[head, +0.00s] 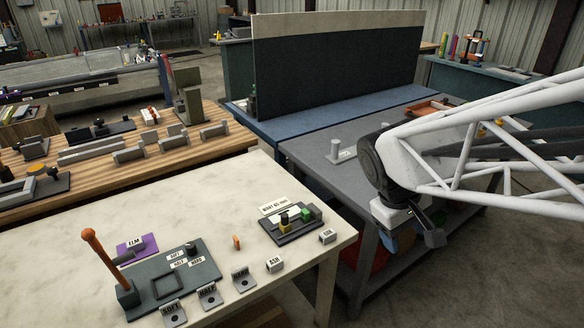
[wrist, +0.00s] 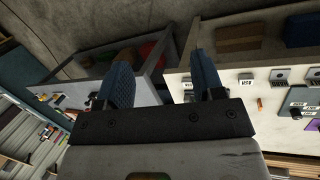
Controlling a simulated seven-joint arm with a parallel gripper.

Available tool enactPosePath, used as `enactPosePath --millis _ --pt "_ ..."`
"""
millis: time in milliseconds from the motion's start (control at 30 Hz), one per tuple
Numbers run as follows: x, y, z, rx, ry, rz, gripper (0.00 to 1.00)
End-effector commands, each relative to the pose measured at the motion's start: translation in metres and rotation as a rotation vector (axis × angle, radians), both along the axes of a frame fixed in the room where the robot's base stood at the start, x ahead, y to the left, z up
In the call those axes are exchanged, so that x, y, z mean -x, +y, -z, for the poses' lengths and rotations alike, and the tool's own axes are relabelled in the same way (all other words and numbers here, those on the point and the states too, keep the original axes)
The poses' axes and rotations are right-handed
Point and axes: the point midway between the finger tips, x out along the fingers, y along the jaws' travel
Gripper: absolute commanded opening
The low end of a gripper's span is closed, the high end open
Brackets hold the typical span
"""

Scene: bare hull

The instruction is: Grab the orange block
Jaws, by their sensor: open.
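A small orange block (head: 236,242) stands on the pale worktable (head: 190,200), in the open space between the green-grey board and the small board with a green block. It also shows small in the wrist view as an orange block (wrist: 260,104), to the right of my fingers. My gripper (head: 410,237) is open and hangs beyond the right edge of the pale table, well away from the block. In the wrist view my gripper (wrist: 163,80) has its two blue fingers spread, with nothing held between them.
A green-grey board (head: 200,262) with an orange-topped lever (head: 101,255) stands left of the block. Labelled grey pieces (head: 243,279) line the front. A grey table (head: 312,152) is behind.

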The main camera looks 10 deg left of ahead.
Motion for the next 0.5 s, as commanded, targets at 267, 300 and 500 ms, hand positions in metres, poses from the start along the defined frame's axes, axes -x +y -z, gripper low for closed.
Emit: enactPosePath --millis 267,300,500 --pt "-0.045 0.046 0.021 0.145 0.088 -0.223 0.62" --pt "-0.051 0.053 0.025 0.165 0.098 -0.254 0.62" --pt "-0.080 0.093 0.043 0.273 0.153 -0.412 0.62"
